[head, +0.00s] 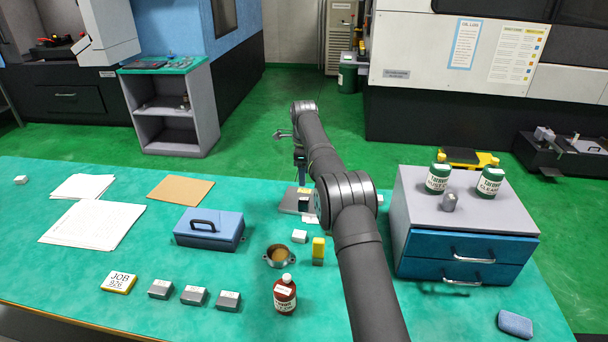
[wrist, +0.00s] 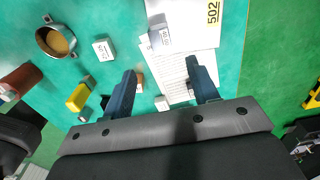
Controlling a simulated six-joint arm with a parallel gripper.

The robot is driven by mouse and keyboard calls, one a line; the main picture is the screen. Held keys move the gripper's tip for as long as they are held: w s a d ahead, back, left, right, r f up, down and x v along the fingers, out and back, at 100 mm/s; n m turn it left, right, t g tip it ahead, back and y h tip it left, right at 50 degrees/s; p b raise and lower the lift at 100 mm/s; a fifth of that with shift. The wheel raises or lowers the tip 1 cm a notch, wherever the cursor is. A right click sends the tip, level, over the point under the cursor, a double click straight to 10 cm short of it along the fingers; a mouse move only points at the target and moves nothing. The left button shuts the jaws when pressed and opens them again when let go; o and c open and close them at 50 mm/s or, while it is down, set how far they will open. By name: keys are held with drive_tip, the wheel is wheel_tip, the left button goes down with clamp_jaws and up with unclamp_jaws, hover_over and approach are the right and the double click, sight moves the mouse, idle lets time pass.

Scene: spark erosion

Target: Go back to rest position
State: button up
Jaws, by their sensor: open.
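My arm reaches over the green bench in the head view, and my gripper is largely hidden there behind the arm. In the wrist view my gripper (wrist: 161,82) has its two dark blue fingers spread apart, with nothing clearly held between them. A small grey labelled block (wrist: 159,38) sits on the pale plate. A small light block (wrist: 161,103) shows between the fingers, lower down.
Near the arm are a white block (head: 299,236), yellow block (head: 318,250), round metal cup (head: 279,256) and brown bottle (head: 285,295). A blue box (head: 208,233) stands left. A drawer cabinet (head: 414,225) bearing two green-labelled jars stands right. Several grey blocks line the front.

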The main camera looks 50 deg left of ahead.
sight(304, 201)
drive_tip(key=shift+f, duration=0.1)
wheel_tip(304, 201, down, 12)
drive_tip(key=shift+f, duration=0.25)
drive_tip(key=shift+r, duration=2.25)
